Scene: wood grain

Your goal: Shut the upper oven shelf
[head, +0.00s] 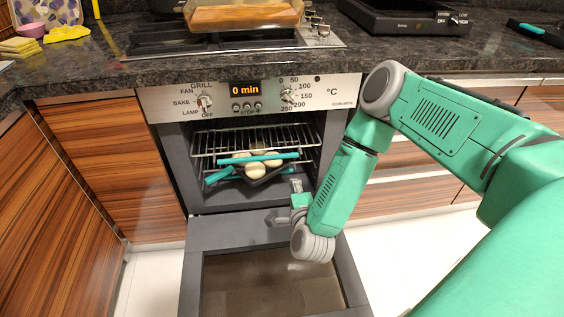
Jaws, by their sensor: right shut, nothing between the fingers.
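The oven (180,180) stands open under the counter, its door (192,270) folded down flat toward me. The upper oven shelf (205,140) is a wire rack inside the cavity; how far it stands out is hard to tell. A dark tray (243,175) with teal edges holds several pale round items (256,168) at the racks; which rack bears it is unclear. My right gripper (296,187) is shut and empty, in front of the cavity and above the open door, below and right of the tray. It appears apart from the shelf. My left gripper is out of view.
The oven's control panel (330,92) and the dark stone counter (80,70) are above the cavity. A hob (150,42) bears a glass dish (245,22). Wooden cabinets (100,165) flank the oven. White floor (150,285) shows beside the door.

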